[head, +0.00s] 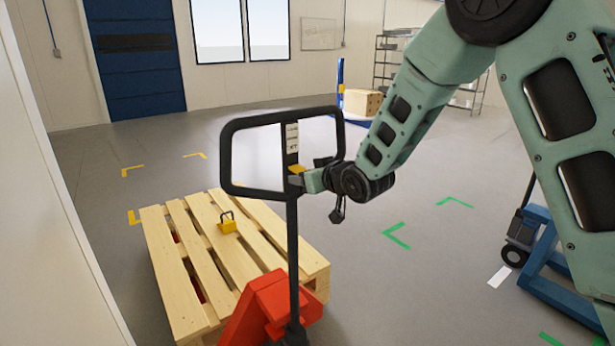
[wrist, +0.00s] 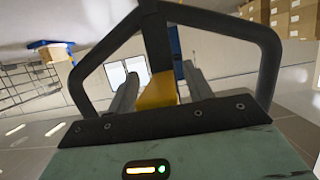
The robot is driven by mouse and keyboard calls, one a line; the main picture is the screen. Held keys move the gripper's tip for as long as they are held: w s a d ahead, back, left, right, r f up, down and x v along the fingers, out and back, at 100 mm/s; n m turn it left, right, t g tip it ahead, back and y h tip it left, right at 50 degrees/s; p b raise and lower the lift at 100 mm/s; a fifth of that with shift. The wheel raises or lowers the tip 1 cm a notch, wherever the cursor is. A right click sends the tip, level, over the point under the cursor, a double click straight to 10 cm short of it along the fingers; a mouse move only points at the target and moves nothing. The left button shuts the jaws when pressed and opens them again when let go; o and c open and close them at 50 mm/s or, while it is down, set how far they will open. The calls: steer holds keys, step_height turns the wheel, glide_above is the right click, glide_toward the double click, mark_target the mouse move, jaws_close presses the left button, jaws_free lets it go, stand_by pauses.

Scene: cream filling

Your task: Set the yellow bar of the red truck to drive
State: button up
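The red truck (head: 268,308) is a pallet truck standing at the near end of a wooden pallet. Its upright black loop handle (head: 226,150) is in the middle of the head view and also fills the top of the wrist view (wrist: 262,40). The small yellow bar (head: 298,168) sits low inside the loop, at the central stem. My gripper (head: 304,180) is at the handle, right beside the bar. In the wrist view the yellow bar (wrist: 157,93) lies between my two grey fingers, which stand apart around it; contact is unclear.
The wooden pallet (head: 190,262) carries a small yellow piece with a black loop (head: 228,222). A blue truck (head: 550,265) stands at the right. A white wall edge is close on the left. A shelf (head: 390,62) and a cardboard box (head: 362,102) are at the back; the floor between is open.

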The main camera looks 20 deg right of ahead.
steer(key=b+v, duration=0.2)
steer(key=v, duration=1.5)
steer(key=shift+s, duration=0.2)
steer(key=shift+r, duration=0.1)
